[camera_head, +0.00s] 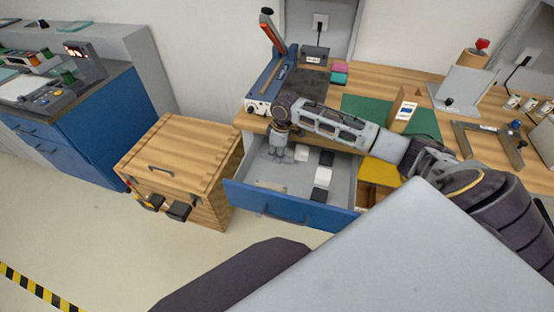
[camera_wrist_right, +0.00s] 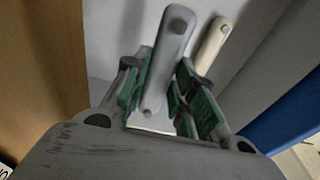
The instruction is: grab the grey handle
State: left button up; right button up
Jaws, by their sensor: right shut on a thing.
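The grey handle (camera_wrist_right: 172,48) stands between the green-padded fingers of my right gripper (camera_wrist_right: 168,98) in the right wrist view. The fingers are shut on its lower part, where a pale metal piece shows below. A cream handle (camera_wrist_right: 213,45) is just to its right, behind the right finger. In the head view my right gripper (camera_head: 279,154) points down into the left back part of an open blue-fronted drawer (camera_head: 290,208). The grey handle cannot be made out there. My left gripper is not in view.
White and black blocks (camera_head: 322,176) lie in the drawer to the right of the gripper. A wooden chest (camera_head: 180,155) stands left of the drawer. The wooden worktop (camera_head: 385,78) above holds a green mat (camera_head: 422,122) and tools.

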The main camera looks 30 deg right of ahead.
jog(key=shift+r, duration=0.55)
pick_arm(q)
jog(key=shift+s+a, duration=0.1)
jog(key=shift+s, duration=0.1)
